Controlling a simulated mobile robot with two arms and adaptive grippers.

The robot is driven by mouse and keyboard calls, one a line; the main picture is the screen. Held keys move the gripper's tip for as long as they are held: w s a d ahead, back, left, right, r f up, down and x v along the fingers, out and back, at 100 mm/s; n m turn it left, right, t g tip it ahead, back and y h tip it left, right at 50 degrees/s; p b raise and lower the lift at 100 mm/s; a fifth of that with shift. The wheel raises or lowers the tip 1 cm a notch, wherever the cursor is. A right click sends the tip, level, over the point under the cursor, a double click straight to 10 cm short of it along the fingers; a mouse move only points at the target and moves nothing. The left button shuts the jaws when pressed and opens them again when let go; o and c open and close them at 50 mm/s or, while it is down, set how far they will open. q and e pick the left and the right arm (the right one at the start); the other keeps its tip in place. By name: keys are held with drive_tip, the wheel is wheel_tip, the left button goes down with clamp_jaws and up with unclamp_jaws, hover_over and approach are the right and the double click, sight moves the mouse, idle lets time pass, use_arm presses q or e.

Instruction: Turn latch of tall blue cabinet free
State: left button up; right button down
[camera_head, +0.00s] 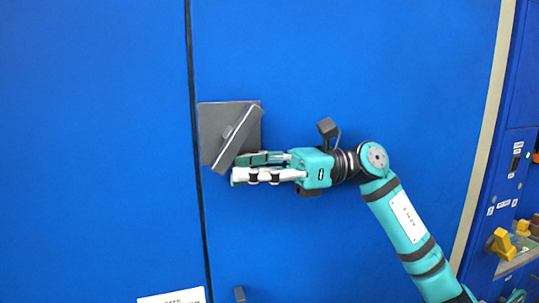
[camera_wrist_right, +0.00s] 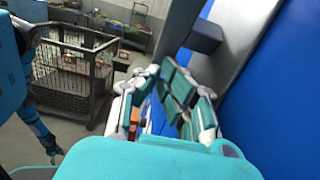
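The tall blue cabinet (camera_head: 345,60) fills most of the head view, with a dark door seam left of centre. Its latch is a grey plate (camera_head: 212,121) beside the seam, with a grey bar handle (camera_head: 239,134) tilted, upper end to the right. My right gripper (camera_head: 238,167) lies roughly level at the bar's lower right. Its fingers lie close together, with the bar not visibly between them. Contact with the bar cannot be made out. In the right wrist view the fingers (camera_wrist_right: 160,70) show beside a grey latch part (camera_wrist_right: 202,36).
Yellow knobs (camera_head: 502,243) and switches sit on a blue panel at the far right. A white label (camera_head: 172,296) is at the bottom edge. The right wrist view shows a dark mesh cart (camera_wrist_right: 72,75) on the floor and shelves behind it.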

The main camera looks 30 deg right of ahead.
sight(224, 172)
drive_tip(key=shift+a+y+b, duration=0.3)
drive_tip(key=shift+y+b, duration=0.2)
drive_tip(key=shift+b, duration=0.25)
idle(0.4)
drive_tip(key=shift+w+a+f+b, duration=0.1)
drive_tip(key=shift+a+b, duration=0.3)
drive_tip(key=shift+b, duration=0.3)
drive_tip(key=shift+w+a+b, duration=0.1)
drive_tip(key=shift+a+b, duration=0.2)
drive_tip(key=shift+a, duration=0.15)
drive_tip(key=shift+w+a+r+t, duration=0.1)
drive_tip(key=shift+a+r+t, duration=0.1)
drive_tip(key=shift+a, duration=0.2)
drive_tip(key=shift+w+a+r+t, duration=0.1)
drive_tip(key=shift+a+r, duration=0.05)
drive_tip(key=shift+a, duration=0.25)
idle(3.1)
drive_tip(key=shift+d, duration=0.2)
drive_tip(key=v, duration=1.1)
drive_tip(key=shift+d, duration=0.35)
drive_tip(key=shift+f, duration=0.1)
